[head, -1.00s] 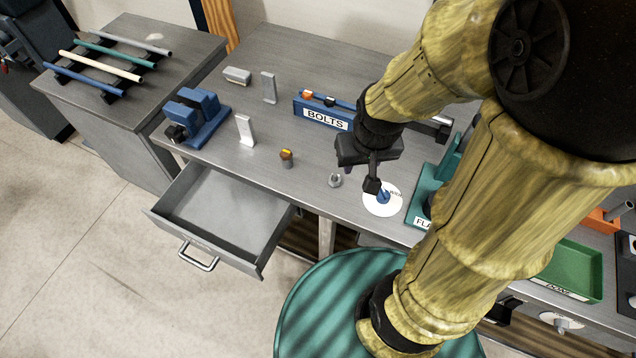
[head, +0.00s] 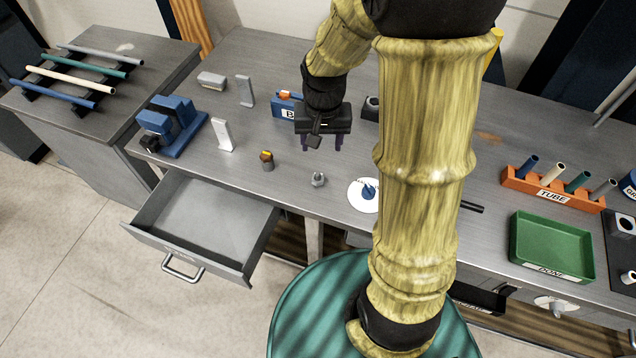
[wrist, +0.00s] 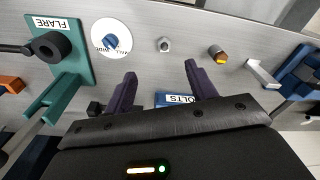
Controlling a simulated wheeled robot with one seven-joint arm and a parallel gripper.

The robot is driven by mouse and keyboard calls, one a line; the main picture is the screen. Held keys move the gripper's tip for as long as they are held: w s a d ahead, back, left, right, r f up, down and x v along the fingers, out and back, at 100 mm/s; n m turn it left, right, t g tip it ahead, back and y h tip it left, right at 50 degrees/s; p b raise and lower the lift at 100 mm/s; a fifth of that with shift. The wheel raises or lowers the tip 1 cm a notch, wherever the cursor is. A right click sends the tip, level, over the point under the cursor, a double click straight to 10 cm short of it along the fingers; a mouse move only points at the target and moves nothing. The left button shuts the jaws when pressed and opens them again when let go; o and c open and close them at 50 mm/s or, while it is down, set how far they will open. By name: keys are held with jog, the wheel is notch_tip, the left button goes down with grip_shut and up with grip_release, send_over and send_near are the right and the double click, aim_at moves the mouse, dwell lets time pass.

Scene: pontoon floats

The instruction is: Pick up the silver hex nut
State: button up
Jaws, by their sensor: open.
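The silver hex nut (head: 318,179) lies on the grey metal table near its front edge, between a round white disc with a blue piece and a small dark cylinder with an orange-yellow top. It also shows in the wrist view (wrist: 164,45), beyond the fingertips and roughly between their lines. My gripper (head: 320,145) is above the table, behind the nut and apart from it. In the wrist view its two dark purple fingers (wrist: 160,82) are spread with nothing between them.
The white disc (head: 362,196) and the orange-topped cylinder (head: 267,161) flank the nut. A blue bolts rack (head: 287,106) stands behind my gripper. A drawer (head: 205,225) hangs open at front left. A green tray (head: 552,247) and an orange tube rack (head: 553,189) stand at right.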

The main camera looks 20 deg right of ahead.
jog(key=shift+m+g, duration=0.5)
jog(key=shift+m, duration=0.4)
jog(key=w+f, duration=0.2)
jog(key=w+f+b, duration=0.1)
jog(key=w, duration=0.1)
jog(key=shift+w+d+f, duration=0.1)
jog(key=shift+w+f, duration=0.2)
jog(key=shift+f, duration=0.05)
notch_tip(320, 180, down, 12)
jog(key=p, duration=0.2)
jog(key=shift+f+p, duration=0.15)
jog(key=shift+p, duration=0.2)
